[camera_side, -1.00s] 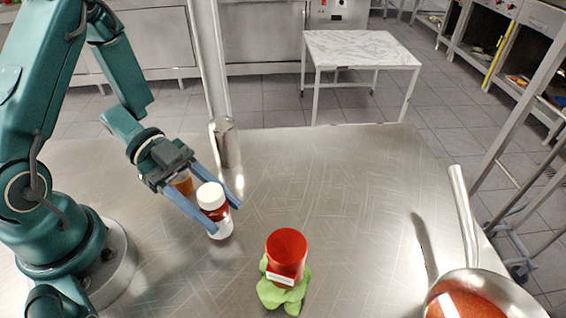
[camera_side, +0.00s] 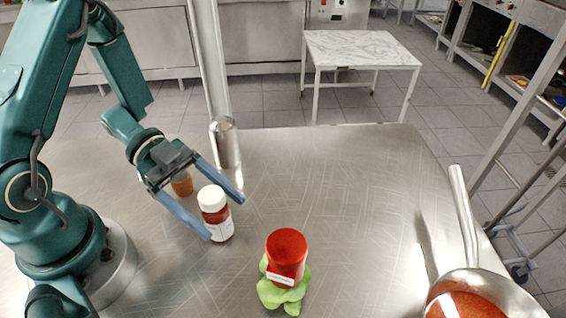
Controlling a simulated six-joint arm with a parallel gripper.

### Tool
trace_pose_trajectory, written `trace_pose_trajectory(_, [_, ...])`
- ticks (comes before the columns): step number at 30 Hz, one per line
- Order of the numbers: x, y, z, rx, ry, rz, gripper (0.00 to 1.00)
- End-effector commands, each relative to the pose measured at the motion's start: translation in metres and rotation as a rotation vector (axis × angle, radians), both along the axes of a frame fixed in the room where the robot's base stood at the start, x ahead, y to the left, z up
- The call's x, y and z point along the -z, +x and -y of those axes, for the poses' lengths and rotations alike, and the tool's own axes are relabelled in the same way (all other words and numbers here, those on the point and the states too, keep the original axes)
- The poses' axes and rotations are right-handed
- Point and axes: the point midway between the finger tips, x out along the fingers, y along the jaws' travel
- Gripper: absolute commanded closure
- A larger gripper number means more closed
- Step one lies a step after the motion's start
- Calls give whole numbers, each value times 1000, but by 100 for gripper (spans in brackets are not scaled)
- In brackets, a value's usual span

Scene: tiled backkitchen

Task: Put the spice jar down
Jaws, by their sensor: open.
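The spice jar (camera_side: 217,222) has a white cap, red-brown contents and a pale label. It stands upright on the steel table (camera_side: 350,190), left of the middle. My gripper (camera_side: 226,217) has two blue fingers, spread apart and open. The jar stands between the fingers, with a visible gap to the right one. Whether the left fingertip touches the jar's lower left side I cannot tell.
A red can (camera_side: 287,255) sits on a green leafy thing (camera_side: 285,294) at the front. A small orange-brown container (camera_side: 183,186) stands behind the gripper. A metal cylinder (camera_side: 225,143) is further back. A pan (camera_side: 470,280) with red contents is at right.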

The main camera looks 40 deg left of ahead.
Motion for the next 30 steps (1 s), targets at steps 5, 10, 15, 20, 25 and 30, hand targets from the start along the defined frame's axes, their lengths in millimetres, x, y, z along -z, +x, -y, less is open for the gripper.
trace_pose_trajectory(5, [-11,-2,-29,-9,5,5,18])
trace_pose_trajectory(10, [-25,-6,-63,-9,4,6,18])
trace_pose_trajectory(15, [-37,-11,-91,-7,3,4,18])
trace_pose_trajectory(20, [-43,-13,-104,-3,2,1,18])
trace_pose_trajectory(25, [-45,-14,-108,-3,1,-1,18])
trace_pose_trajectory(30, [-45,-14,-108,-2,1,-2,18])
